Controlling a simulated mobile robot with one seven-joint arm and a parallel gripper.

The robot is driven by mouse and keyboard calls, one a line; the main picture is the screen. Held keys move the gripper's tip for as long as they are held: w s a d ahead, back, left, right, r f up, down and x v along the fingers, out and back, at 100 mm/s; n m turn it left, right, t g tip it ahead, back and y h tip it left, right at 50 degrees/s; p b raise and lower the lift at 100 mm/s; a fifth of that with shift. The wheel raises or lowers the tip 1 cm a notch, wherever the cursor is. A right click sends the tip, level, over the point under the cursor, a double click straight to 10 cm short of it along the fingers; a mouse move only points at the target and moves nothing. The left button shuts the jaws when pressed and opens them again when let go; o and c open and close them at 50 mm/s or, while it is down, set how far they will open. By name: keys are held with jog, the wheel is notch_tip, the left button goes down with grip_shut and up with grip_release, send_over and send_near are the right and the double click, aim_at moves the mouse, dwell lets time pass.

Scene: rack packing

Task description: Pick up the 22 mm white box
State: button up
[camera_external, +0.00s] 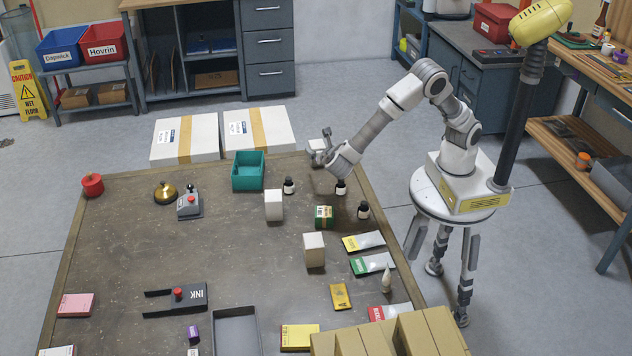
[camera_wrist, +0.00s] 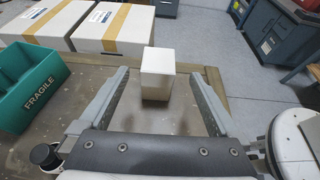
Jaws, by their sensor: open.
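A small plain white box (camera_wrist: 157,76) stands upright near the table's far edge. In the wrist view it lies between the fingertips of my gripper (camera_wrist: 160,73), with a gap on each side. My gripper is open and holds nothing. In the external view my gripper (camera_external: 322,153) is low at the far edge of the table, and the box (camera_external: 317,144) is partly hidden by it. Two other white boxes stand on the table, one at mid-table (camera_external: 273,205) and one nearer the camera (camera_external: 314,252). No size marking is readable on any of them.
A teal bin (camera_external: 248,171) marked FRAGILE stands left of my gripper, with a dark bottle (camera_external: 289,186) beside it. Large white cartons (camera_external: 185,137) lie beyond the table edge. The table's left middle is mostly clear.

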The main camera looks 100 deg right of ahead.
aim_at(317, 145)
jog(key=shift+x, duration=0.8)
jog(key=b+x, duration=0.2)
jog(key=x, duration=0.2)
jog(key=shift+w+d+f, duration=0.15)
jog(key=shift+d+f, duration=0.1)
jog(key=shift+f, duration=0.05)
jog(key=shift+d, duration=0.35)
grip_shut()
